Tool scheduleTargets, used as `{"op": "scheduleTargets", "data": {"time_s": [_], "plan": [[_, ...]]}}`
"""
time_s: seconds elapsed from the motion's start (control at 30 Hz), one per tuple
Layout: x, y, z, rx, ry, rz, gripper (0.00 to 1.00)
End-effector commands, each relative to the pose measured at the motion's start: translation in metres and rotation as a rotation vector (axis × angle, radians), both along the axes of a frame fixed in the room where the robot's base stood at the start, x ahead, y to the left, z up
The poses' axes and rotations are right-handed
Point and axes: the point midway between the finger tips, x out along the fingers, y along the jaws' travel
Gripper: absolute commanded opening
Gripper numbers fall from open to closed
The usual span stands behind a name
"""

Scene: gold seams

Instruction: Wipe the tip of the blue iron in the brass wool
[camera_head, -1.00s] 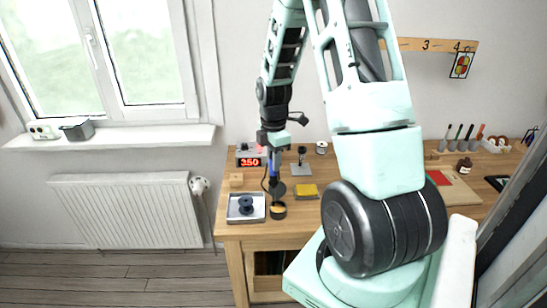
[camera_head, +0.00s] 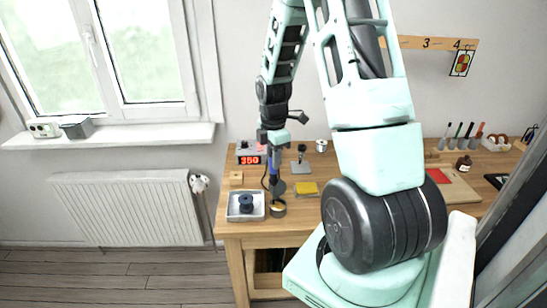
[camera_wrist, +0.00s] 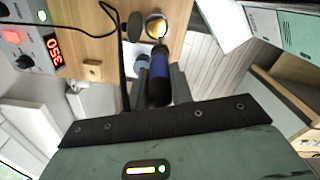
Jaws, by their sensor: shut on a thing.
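The blue iron (camera_head: 273,168) hangs tip down in my gripper (camera_head: 273,152), above the front left part of the bench. In the wrist view my gripper (camera_wrist: 160,88) is shut on the blue iron (camera_wrist: 161,68), seen along its dark handle with a blue band. The brass wool (camera_head: 278,206) sits in a dark round cup directly below the iron. It also shows in the wrist view as golden brass wool (camera_wrist: 156,27) just beyond the iron. The tip lies at or just over the wool; I cannot tell whether it touches.
A metal tray (camera_head: 233,214) with a dark blue spool stands left of the cup. A yellow sponge (camera_head: 306,189) lies to the right. The station with a red display (camera_head: 250,159) stands behind, its cable running to the iron. A wooden block (camera_head: 236,178) is nearby.

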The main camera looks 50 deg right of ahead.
Motion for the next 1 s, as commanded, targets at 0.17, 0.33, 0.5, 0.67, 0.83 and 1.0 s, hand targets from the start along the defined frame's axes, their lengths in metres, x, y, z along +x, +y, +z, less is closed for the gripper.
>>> {"op": "scheduleTargets", "data": {"time_s": [0.17, 0.33, 0.5, 0.67, 0.83, 1.0], "plan": [[0.0001, 0.0000, 0.0000, 0.000, 0.000, 0.000, 0.00], [0.0001, 0.0000, -0.0015, 0.000, 0.000, 0.000, 0.00], [0.0001, 0.0000, -0.0036, 0.000, 0.000, 0.000, 0.00], [0.0001, 0.0000, -0.0054, 0.000, -0.001, 0.000, 0.00], [0.0002, -0.0001, -0.0073, 0.000, -0.001, 0.000, 0.00], [0.0002, -0.0001, -0.0092, 0.000, -0.001, 0.000, 0.00]]}}
